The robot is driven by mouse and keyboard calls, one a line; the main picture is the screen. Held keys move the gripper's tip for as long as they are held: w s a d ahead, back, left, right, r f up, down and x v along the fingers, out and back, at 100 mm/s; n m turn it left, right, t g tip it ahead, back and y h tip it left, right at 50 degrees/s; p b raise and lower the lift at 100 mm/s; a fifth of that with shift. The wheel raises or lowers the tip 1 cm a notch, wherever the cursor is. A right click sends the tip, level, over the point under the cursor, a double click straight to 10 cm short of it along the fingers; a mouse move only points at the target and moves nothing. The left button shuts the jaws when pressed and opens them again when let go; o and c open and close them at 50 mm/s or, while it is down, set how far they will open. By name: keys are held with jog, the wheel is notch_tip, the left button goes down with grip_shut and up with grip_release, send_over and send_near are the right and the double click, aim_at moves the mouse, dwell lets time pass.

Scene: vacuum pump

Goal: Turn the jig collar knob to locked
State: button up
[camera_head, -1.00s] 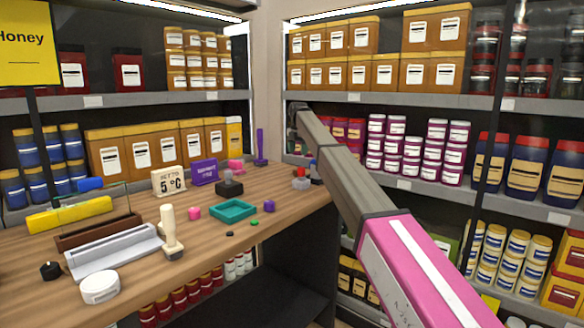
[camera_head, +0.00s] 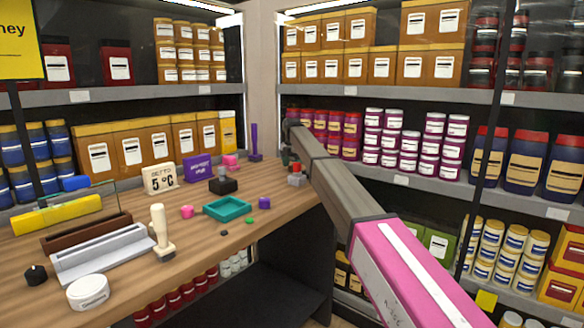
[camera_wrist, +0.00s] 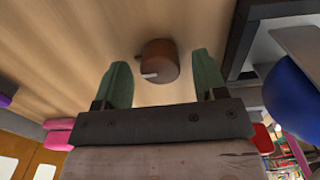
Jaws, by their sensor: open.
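In the wrist view a round brown knob (camera_wrist: 163,58) with a white pointer mark stands on the wooden surface. The mark points toward the lower left of the picture. My gripper (camera_wrist: 160,62) is open, with one green finger on each side of the knob. Gaps show between the knob and both fingers. A small grey block (camera_head: 297,179) shows beside my arm at the table's right end.
In the wrist view a blue rounded object (camera_wrist: 292,100) and a dark-framed item (camera_wrist: 243,40) lie right of my gripper. On the table are a teal tray (camera_head: 228,209), a black block (camera_head: 223,186) and a wooden-handled stamp (camera_head: 160,235). Stocked shelves stand close behind.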

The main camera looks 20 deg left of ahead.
jog(key=shift+f, duration=0.5)
jog(key=c, duration=0.9)
jog(key=shift+m, duration=0.3)
jog(key=m, duration=0.5)
jog(key=shift+m, duration=2.4)
